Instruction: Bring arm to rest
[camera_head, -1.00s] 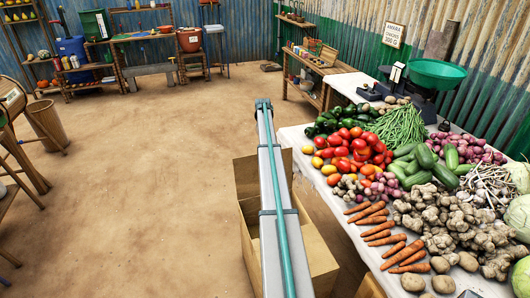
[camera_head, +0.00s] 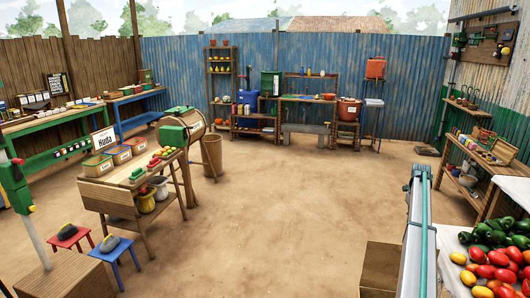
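My gripper is not in this view, so its fingers and anything in them are hidden from me. A long grey beam with a teal line along it rises at the lower right, beside the vegetable table. It looks like part of my own body, but I cannot tell whether it belongs to the arm.
A vegetable table (camera_head: 455,285) with tomatoes (camera_head: 497,270) and green peppers (camera_head: 490,236) is at the lower right, near a cardboard box (camera_head: 380,268). A wooden table (camera_head: 118,190) and two stools (camera_head: 117,247) stand left. The middle dirt floor (camera_head: 285,215) is clear.

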